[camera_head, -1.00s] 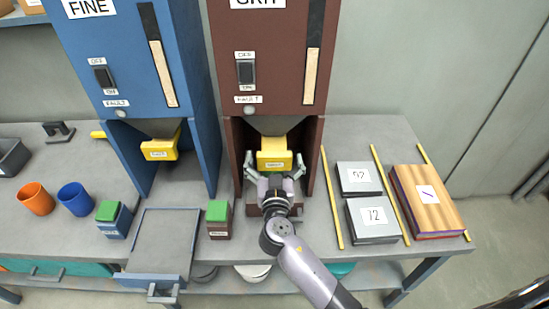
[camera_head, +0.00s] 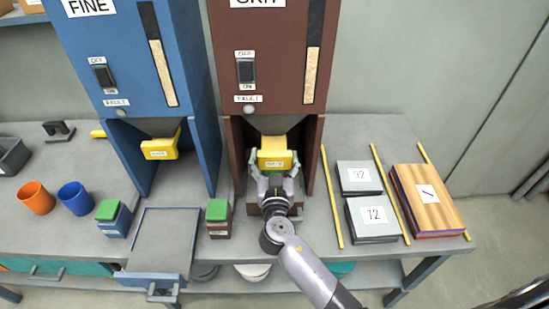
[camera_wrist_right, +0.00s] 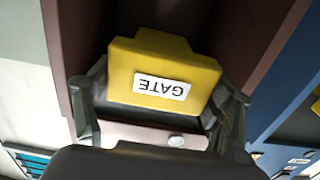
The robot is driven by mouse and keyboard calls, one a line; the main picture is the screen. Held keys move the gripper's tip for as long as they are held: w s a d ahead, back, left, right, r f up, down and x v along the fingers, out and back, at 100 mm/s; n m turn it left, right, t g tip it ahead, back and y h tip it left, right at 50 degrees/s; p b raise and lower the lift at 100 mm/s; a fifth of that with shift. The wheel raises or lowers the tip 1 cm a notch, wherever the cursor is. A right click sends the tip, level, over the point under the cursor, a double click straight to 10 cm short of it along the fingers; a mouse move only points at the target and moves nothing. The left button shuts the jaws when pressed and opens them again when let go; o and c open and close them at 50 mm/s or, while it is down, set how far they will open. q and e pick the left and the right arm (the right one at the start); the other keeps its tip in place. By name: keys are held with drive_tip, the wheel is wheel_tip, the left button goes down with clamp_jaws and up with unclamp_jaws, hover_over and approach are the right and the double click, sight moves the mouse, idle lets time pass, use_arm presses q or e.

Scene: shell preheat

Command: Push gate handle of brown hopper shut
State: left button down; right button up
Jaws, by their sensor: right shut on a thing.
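The brown hopper (camera_head: 268,60) stands at the middle back of the bench. Its yellow gate handle (camera_head: 274,154), labelled GATE, sits under the hopper's funnel. My right gripper (camera_head: 274,177) reaches into the bay below the hopper and is shut on the gate handle, with a finger on either side. In the right wrist view the yellow handle (camera_wrist_right: 165,75) fills the space between the fingers, its label upside down. My left gripper is not in view.
The blue hopper (camera_head: 135,55) with its own yellow gate handle stands at left. A green-topped block (camera_head: 218,211) sits near the brown bay's left wall. Yellow rods (camera_head: 332,200), grey plates (camera_head: 371,215) and a wooden block (camera_head: 430,190) lie at right.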

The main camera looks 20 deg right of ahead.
drive_tip(key=shift+c, duration=0.9)
drive_tip(key=b+x, duration=0.2)
drive_tip(key=x, duration=0.2)
drive_tip(key=shift+w+d+r+b, duration=0.1)
drive_tip(key=shift+w+b, duration=0.25)
drive_tip(key=o, duration=1.7)
drive_tip(key=shift+w, duration=0.15)
